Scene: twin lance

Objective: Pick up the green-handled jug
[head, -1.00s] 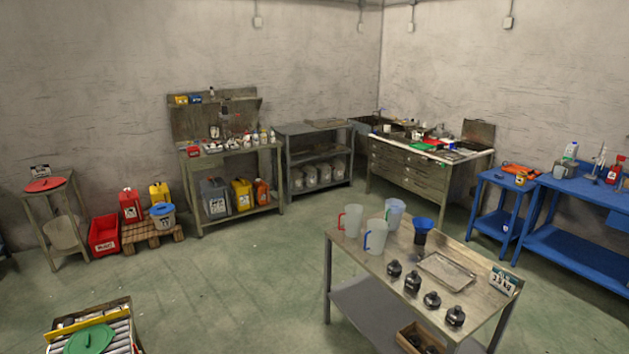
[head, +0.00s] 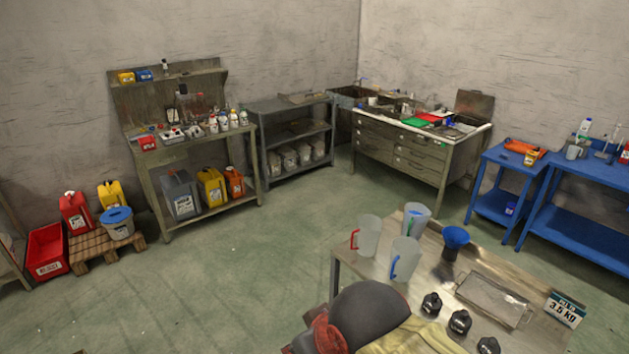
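Three translucent jugs stand upright at the far left end of a metal table (head: 430,290). One jug (head: 367,238) has a red handle on its left. One jug (head: 405,258) in front has a blue handle. The third jug (head: 416,220) stands behind, bluish, and its handle cannot be made out. I see no green handle on any of them. My gripper is not in view.
A blue funnel (head: 456,238), a metal tray (head: 494,299), several black weights (head: 460,321) and a 3.5 kg sign (head: 565,309) share the table. A dark rounded shape (head: 370,312) with red and yellow parts hides its near edge. The floor to the left is open.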

